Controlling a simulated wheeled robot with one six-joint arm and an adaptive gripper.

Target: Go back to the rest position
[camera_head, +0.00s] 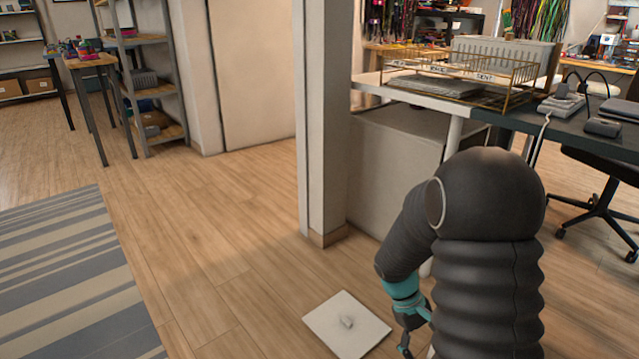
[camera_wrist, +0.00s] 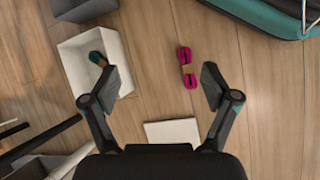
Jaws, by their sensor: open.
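My gripper (camera_wrist: 160,88) is open and empty in the wrist view, with its two fingers spread wide above the wooden floor. In the head view my gripper (camera_head: 408,335) hangs low at the bottom, partly hidden behind my own dark arm.
In the wrist view a white bin (camera_wrist: 75,60) holds a small teal and tan item, and a magenta object (camera_wrist: 187,66) lies on the floor. A white pillar (camera_head: 325,120) and a desk (camera_head: 590,125) with a wire tray stand near my arm. Open floor (camera_head: 220,240) lies left.

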